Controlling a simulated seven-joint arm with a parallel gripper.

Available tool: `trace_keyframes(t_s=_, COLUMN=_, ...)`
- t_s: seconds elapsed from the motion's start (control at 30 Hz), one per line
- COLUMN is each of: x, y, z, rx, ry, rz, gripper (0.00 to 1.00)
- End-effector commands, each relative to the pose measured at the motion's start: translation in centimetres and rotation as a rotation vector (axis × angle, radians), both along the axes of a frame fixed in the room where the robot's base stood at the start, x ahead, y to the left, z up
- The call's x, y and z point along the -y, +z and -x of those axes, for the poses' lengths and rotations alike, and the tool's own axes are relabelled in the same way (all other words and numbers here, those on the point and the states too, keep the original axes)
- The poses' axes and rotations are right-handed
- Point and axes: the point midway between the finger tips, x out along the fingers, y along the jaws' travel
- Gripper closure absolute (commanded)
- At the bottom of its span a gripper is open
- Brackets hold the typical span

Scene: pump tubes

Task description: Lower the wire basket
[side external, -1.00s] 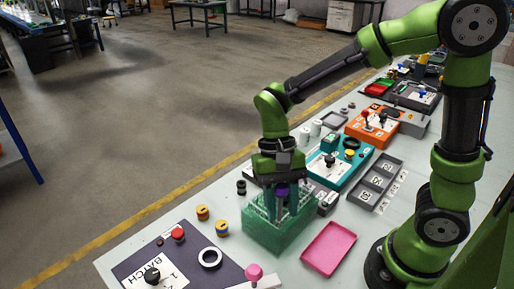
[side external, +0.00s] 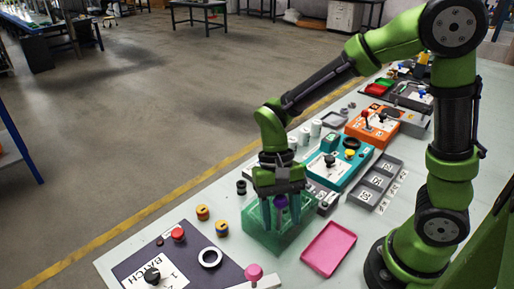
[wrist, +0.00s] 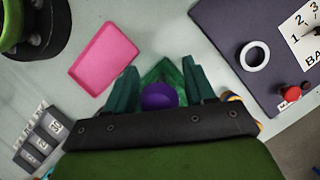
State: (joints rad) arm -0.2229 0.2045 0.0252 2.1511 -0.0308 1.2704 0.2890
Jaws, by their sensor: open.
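The green, see-through tank (side external: 268,240) stands on the table, and part of it shows in the wrist view (wrist: 166,69). The wire basket's purple knob (side external: 281,202) stands low at the tank, and the knob also shows in the wrist view (wrist: 159,96). The basket's wires are hidden or too faint to make out in the tank. My gripper (side external: 281,208) is open, with one teal finger on each side of the knob. In the wrist view my gripper (wrist: 160,82) shows gaps between its fingers and the knob.
A pink tray (side external: 328,248) lies right of the tank. Yellow-banded pieces (side external: 221,228) and a dark batch board (side external: 165,262) with a white ring (side external: 209,257) lie to the left. A teal box (side external: 345,165) and a grey compartment tray (side external: 376,183) stand behind.

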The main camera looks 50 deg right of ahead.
Motion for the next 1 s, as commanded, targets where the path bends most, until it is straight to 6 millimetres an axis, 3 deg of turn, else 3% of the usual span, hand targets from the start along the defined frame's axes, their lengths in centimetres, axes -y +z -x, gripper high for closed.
trace_keyframes(t_s=0.17, x=0.4, y=1.7, z=-0.7, rx=0.005, ry=-0.001, rz=-0.002, gripper=0.46)
trace_keyframes(t_s=0.7, x=3.0, y=13.1, z=-4.6, rx=0.006, ry=-0.002, rz=0.0, gripper=0.46)
trace_keyframes(t_s=1.0, x=3.6, y=15.5, z=-5.4, rx=0.002, ry=-0.001, rz=0.001, gripper=0.46)
